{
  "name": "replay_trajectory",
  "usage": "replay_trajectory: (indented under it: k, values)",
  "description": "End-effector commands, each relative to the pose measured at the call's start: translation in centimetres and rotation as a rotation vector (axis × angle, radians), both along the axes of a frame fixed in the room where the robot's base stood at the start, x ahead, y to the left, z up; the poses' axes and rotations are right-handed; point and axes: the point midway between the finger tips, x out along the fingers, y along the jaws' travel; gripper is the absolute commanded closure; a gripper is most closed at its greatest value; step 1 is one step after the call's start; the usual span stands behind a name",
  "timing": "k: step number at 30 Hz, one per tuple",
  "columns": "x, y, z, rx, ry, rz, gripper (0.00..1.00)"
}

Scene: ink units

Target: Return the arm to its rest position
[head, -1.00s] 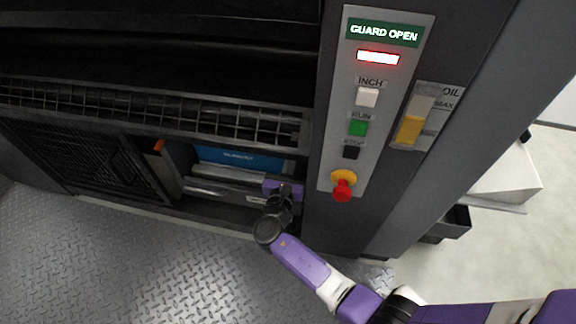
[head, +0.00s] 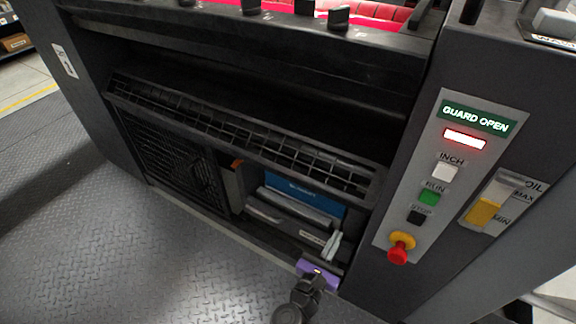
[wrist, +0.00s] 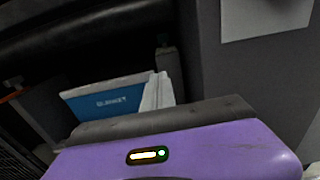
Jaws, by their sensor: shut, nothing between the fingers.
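My arm comes in at the bottom of the head view, its dark wrist joint and purple gripper body low in front of the machine's lower opening. My gripper (head: 334,243) points up into the picture with its pale fingers together and nothing between them. In the wrist view, the purple gripper body fills the bottom with a small lit indicator on it.
The control panel (head: 462,170) reads GUARD OPEN, with a red stop knob (head: 398,250) at its foot, right of my gripper. A wire mesh guard (head: 230,125) runs above the opening. The treadplate floor (head: 110,250) at left is clear.

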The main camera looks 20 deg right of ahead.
Motion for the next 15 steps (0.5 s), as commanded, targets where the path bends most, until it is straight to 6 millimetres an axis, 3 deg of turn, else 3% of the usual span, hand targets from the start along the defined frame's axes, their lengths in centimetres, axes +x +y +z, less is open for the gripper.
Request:
replay_trajectory:
  k: [8, 12, 15]
  values:
    - [0.5, 0.4, -0.4, 0.051, -0.041, 0.027, 1.0]
    - [3.1, 2.4, -1.9, 0.322, -0.158, 0.109, 1.0]
    - [3.3, 4.4, -3.6, 0.602, -0.255, 0.157, 1.0]
